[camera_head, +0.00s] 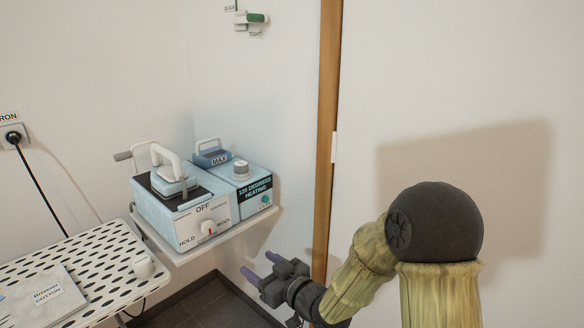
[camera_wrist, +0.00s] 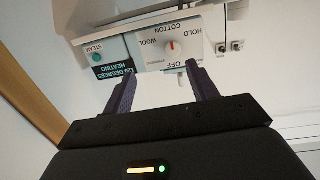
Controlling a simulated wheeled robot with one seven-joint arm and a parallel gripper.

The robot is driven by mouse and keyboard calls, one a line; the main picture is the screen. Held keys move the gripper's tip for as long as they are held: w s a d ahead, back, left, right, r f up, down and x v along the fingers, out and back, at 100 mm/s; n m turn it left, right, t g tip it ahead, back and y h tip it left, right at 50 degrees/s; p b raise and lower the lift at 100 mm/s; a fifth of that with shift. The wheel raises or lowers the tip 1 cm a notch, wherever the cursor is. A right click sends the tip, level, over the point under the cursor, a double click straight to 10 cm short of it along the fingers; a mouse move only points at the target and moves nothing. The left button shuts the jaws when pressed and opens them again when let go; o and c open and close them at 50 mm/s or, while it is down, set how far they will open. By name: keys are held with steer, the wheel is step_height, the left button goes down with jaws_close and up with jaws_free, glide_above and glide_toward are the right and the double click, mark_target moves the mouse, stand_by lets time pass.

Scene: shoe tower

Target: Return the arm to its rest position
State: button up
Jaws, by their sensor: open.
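My gripper (camera_head: 260,267) is in the lower middle of the head view, in front of and below the shelf with the light-blue iron station. Its two purple fingers are apart with nothing between them. In the wrist view my gripper (camera_wrist: 160,88) points at the station's front, which appears upside down. My arm, with yellowish covers and a dark round joint, reaches in from the right of the head view.
The iron station (camera_head: 205,200) with dial and heating box (camera_head: 240,185) stands on a white wall shelf (camera_head: 190,254). A perforated ironing board (camera_head: 100,240) is at left. A wooden door frame (camera_head: 327,130) rises behind my arm. A plug and cord (camera_head: 14,138) hang at left.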

steer(key=s+d+f+m+g+h, duration=0.25)
steer(key=d+h, duration=0.25)
steer(key=d, duration=0.3)
steer(key=s+d+f+m+g+h, duration=0.1)
steer(key=s+d+f+m+h, duration=0.15)
steer(key=d+h, duration=0.45)
steer(key=s+d+f+m+g, duration=0.1)
steer(key=s+d+m+g, duration=0.15)
steer(key=s+d, duration=0.35)
steer(key=s+d+f+m+g, duration=0.1)
steer(key=s+d+m+g, duration=0.15)
steer(key=s, duration=0.55)
step_height(320, 180, up, 29)
steer(key=p, duration=2.9)
steer(key=shift+w+d+n, duration=0.2)
steer(key=shift+d+n, duration=0.1)
steer(key=shift+d, duration=0.1)
steer(key=shift+g, duration=0.25)
